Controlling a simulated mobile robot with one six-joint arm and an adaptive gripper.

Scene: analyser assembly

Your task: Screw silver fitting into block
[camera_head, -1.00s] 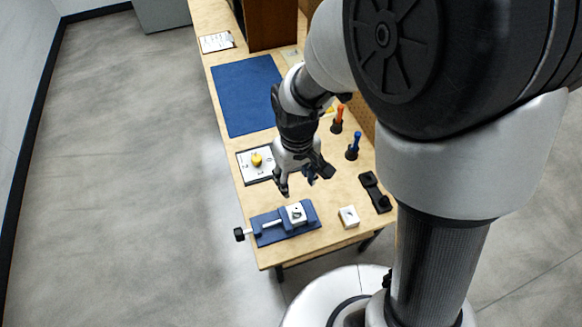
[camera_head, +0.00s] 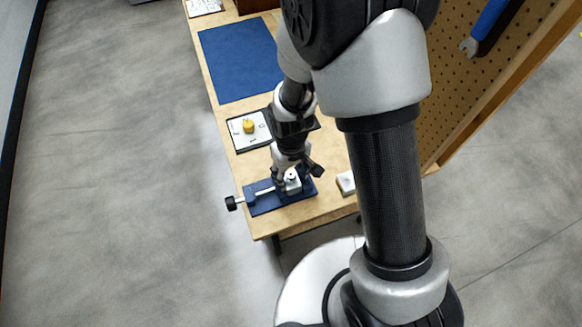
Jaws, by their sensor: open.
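A white block (camera_head: 293,187) sits in the blue vise (camera_head: 263,207) near the front end of the wooden table. My gripper (camera_head: 298,177) is open, pointing down right at the block, with one finger on its left and the other up to its right. A small greyish spot shows on top of the block between the fingers; I cannot tell whether it is the silver fitting or a hole. Whether the fingers touch anything is too small to tell. The gripper hides part of the block and vise.
The vise's black handle knob (camera_head: 231,203) sticks out past the left table edge. A white plate with a yellow knob (camera_head: 249,126) lies behind the vise. A second white block (camera_head: 346,183) is partly hidden by my arm. The blue mat (camera_head: 237,62) is clear.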

